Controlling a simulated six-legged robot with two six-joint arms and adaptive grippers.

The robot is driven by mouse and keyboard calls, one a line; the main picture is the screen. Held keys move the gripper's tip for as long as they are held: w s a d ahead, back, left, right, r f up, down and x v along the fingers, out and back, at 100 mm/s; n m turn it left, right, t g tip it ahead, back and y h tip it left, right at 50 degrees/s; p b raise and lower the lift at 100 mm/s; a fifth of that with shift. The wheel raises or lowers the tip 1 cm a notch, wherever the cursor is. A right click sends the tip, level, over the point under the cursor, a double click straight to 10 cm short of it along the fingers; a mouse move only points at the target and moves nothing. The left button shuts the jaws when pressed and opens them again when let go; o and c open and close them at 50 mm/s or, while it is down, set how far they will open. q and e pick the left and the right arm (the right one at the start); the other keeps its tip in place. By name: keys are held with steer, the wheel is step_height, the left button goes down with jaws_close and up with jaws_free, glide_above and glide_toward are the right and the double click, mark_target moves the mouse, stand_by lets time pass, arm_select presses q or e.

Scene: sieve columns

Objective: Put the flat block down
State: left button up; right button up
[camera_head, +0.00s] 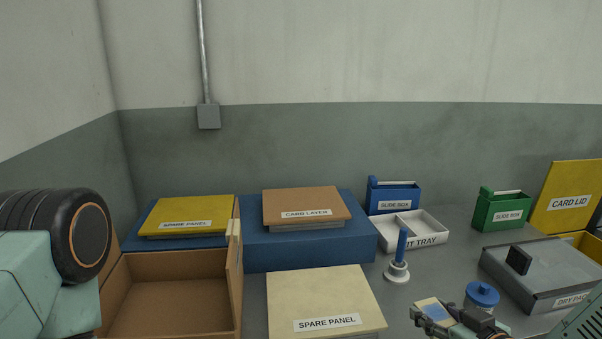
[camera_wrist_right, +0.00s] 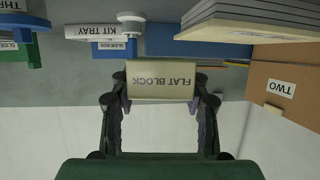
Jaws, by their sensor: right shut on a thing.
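My right gripper (camera_wrist_right: 160,98) is shut on the flat block (camera_wrist_right: 160,80), a cream block with a "FLAT BLOCK" label, held between both fingers in the right wrist view, which looks upside down. In the head view my right gripper (camera_head: 447,318) is low at the right, over the grey table, with the cream block (camera_head: 429,305) at its tip. Whether the block's underside touches anything cannot be told. My left gripper is not in view.
A cream spare panel (camera_head: 320,285) stands left of the gripper, beside an open brown box (camera_head: 165,285). A blue-handled white stand (camera_head: 397,270), white kit tray (camera_head: 418,223), blue-lidded jar (camera_head: 482,293) and grey box (camera_head: 545,290) are near. Bare table shows between them.

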steer(key=s+a+r+n+g+y, duration=0.3)
steer(key=s+a+n+g+y, duration=0.2)
steer(key=s+a+n+y, duration=0.2)
steer(key=shift+s+a+n+g+y, duration=0.15)
steer(key=shift+a+n+g+y, duration=0.15)
steer(key=shift+a+n+y, duration=0.6)
